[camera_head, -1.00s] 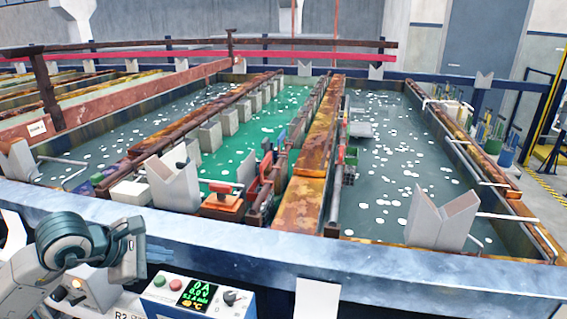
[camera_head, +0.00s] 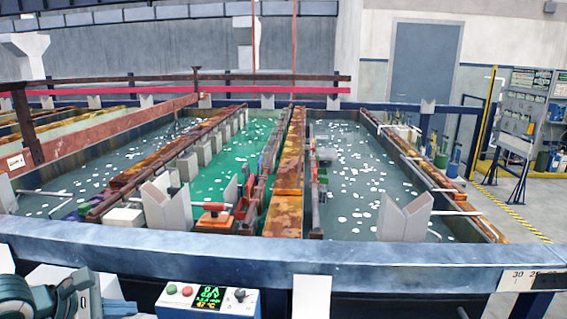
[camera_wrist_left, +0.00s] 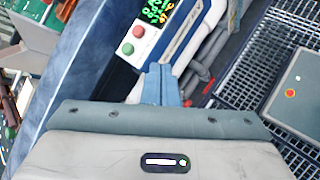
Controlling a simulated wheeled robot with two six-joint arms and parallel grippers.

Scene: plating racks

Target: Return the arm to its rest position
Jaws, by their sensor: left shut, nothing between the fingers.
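My left arm (camera_head: 62,298) shows at the lower left of the head view, low in front of the tank's front wall. In the left wrist view my left gripper (camera_wrist_left: 162,82) has its two blue-grey fingers together with nothing between them. It is beside the control box (camera_wrist_left: 150,30) with red and green buttons, which also shows in the head view (camera_head: 208,298). I cannot tell whether the fingers touch anything behind them. My right gripper is in neither view.
The long tank's blue-grey front rim (camera_head: 270,252) runs across in front of me. V-shaped grey supports (camera_head: 404,218) and rusty bars (camera_head: 287,180) stand over the green and grey liquid. Metal grating (camera_wrist_left: 240,75) and a grey panel with a red button (camera_wrist_left: 292,95) lie right in the wrist view.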

